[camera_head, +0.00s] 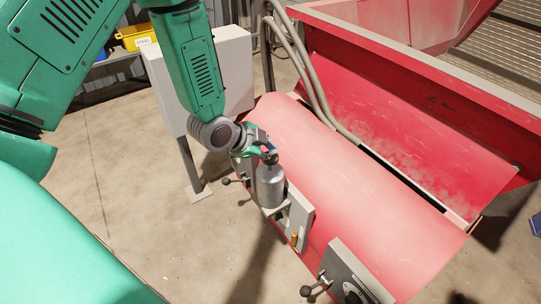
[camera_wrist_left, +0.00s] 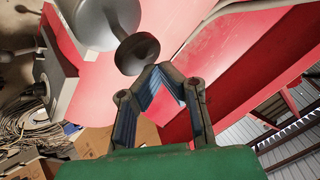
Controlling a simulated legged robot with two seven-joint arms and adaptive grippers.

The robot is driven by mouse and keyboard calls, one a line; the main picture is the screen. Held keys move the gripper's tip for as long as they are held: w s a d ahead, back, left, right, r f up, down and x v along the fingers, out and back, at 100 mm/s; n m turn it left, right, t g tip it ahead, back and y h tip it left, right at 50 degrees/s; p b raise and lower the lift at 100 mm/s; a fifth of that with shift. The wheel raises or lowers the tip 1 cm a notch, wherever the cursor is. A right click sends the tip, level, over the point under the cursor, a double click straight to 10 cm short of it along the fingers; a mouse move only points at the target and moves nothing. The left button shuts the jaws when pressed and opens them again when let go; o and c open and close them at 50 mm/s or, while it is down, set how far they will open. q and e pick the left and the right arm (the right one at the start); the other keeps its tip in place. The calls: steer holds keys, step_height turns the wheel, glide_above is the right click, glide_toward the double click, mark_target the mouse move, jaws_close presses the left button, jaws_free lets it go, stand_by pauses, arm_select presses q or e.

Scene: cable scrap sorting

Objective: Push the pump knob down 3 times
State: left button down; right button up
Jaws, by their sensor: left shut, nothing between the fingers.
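The pump is a grey metal cylinder (camera_head: 270,186) mounted on a plate at the side of the red machine. Its dark round pump knob (camera_head: 270,157) sits on top and is partly covered by my gripper. In the left wrist view the knob (camera_wrist_left: 137,53) is a dark disc on a short stem from the grey cylinder (camera_wrist_left: 92,18). My left gripper (camera_head: 267,147) is at the top of the pump, close to the knob. Its fingertips (camera_wrist_left: 162,68) meet, with nothing between them, just beside the knob in the picture. I cannot tell whether they touch it. My right gripper is not in view.
The red machine (camera_head: 370,190) fills the right side, with grey hoses (camera_head: 303,65) behind the pump. Lever handles (camera_head: 227,181) stick out near the pump. A grey cabinet (camera_head: 235,65) on a post stands behind my arm. The floor at left is clear.

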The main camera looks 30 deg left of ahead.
arm_select(q)
steer(key=shift+s+f+b, duration=0.1)
steer(key=shift+f+b, duration=0.65)
steer(key=shift+f, duration=0.75)
stand_by(1.2)
steer(key=shift+r, duration=0.1)
steer(key=shift+r+p, duration=1.8)
steer(key=shift+p, duration=0.05)
step_height(320, 180, up, 5)
steer(key=p, duration=0.4)
steer(key=shift+r+p, duration=0.1)
steer(key=shift+p, duration=0.3)
